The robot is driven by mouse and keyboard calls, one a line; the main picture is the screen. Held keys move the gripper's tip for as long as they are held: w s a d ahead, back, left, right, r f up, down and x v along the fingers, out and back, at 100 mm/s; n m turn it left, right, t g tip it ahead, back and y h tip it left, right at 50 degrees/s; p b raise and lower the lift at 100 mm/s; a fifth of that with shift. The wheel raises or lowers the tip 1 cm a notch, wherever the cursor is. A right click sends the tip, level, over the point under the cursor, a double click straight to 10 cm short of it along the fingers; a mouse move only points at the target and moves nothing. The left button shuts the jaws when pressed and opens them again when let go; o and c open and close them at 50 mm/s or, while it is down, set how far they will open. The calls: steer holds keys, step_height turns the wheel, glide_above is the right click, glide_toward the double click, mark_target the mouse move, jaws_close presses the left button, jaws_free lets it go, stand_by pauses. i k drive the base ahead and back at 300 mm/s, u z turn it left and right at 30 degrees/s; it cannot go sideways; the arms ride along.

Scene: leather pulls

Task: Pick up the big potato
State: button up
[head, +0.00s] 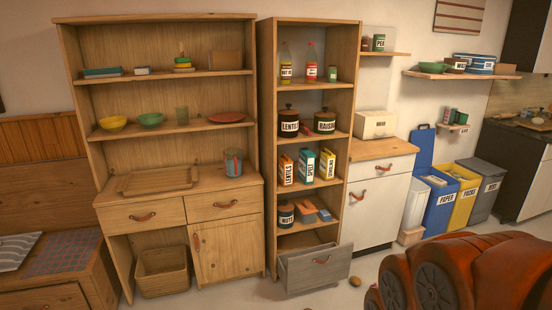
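A small round brownish thing that looks like a potato (355,281) lies on the floor, right of the grey drawer at the foot of the tall narrow shelf. I cannot tell from its size whether it is the big one. A tiny light spot shows on the floor just right of it, partly cut off by my orange arm, too small to name. My arm fills the lower right corner, but the gripper's fingers are not in view.
The grey drawer (315,271) under the tall shelf (266,150) stands pulled out; its inside is mostly hidden. A wicker basket (162,271) sits under the wide hutch (70,60). Several bins, including a yellow one (463,202), stand right of the white cabinet (378,212). The floor before the hutch is clear.

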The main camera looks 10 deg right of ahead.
mark_target(356, 281)
steer(key=i, duration=1.25)
steer(key=z, duration=1.55)
steer(key=i, duration=1.55)
steer(key=u, duration=2.9)
steer(key=i, duration=0.2)
steer(key=z, duration=0.75)
